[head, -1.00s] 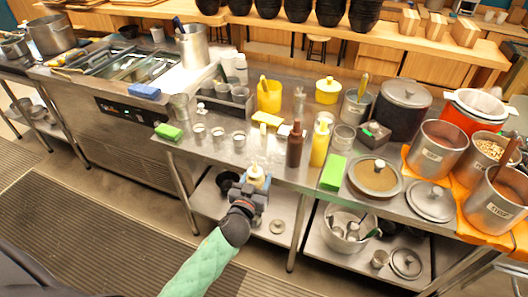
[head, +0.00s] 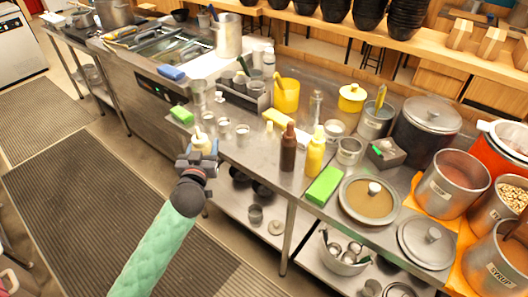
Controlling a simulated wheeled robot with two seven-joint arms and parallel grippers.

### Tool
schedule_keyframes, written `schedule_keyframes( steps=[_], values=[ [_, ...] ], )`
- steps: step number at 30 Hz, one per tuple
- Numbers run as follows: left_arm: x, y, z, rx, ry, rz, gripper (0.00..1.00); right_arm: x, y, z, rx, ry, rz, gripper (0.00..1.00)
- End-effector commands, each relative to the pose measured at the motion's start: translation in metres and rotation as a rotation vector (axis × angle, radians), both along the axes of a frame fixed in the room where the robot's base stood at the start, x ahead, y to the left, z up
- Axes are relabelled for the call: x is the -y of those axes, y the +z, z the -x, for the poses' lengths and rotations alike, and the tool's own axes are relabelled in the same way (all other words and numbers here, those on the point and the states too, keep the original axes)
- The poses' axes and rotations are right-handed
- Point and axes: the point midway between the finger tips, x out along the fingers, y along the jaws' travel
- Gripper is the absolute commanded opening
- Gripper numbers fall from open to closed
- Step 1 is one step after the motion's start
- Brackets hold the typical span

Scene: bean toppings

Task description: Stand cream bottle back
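The cream bottle (head: 201,144) is a pale squeeze bottle with a light nozzle, roughly upright in the head view. My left gripper (head: 198,158) is around it and appears shut on it; the fingers hide its lower part. The bottle overlaps the front edge of the steel counter (head: 236,160), near the counter's left end. Whether it is over the top or in front of the edge is hard to tell. A brown bottle (head: 288,152) and a yellow bottle (head: 315,155) stand upright on the counter, to the right. My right gripper is not in view.
A green sponge (head: 182,115) and small metal cups (head: 222,125) are close by the held bottle. A bright green block (head: 324,186) lies right of the yellow bottle. A yellow container (head: 286,97) and a rack of cups (head: 243,98) stand behind. Bare counter shows before the brown bottle.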

Motion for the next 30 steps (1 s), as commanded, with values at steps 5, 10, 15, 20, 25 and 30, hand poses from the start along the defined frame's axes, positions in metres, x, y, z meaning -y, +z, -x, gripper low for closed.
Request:
schedule_keyframes(
  steps=[5,10,15,20,25,30],
  values=[
    [0.011,0.042,-0.025,0.010,-0.032,0.003,0.45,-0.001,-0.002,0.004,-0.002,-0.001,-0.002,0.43],
    [0.025,0.076,-0.044,0.010,-0.068,0.005,0.45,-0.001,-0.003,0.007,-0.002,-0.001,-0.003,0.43],
    [0.041,0.106,-0.060,0.009,-0.110,0.005,0.45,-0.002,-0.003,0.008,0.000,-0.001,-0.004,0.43],
    [0.058,0.132,-0.074,0.008,-0.155,0.002,0.45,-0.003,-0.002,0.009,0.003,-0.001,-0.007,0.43],
    [0.077,0.156,-0.088,0.006,-0.209,-0.007,0.45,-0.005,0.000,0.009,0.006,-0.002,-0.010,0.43],
    [0.098,0.175,-0.103,0.003,-0.271,-0.014,0.45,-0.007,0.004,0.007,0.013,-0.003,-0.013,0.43]
  ],
)
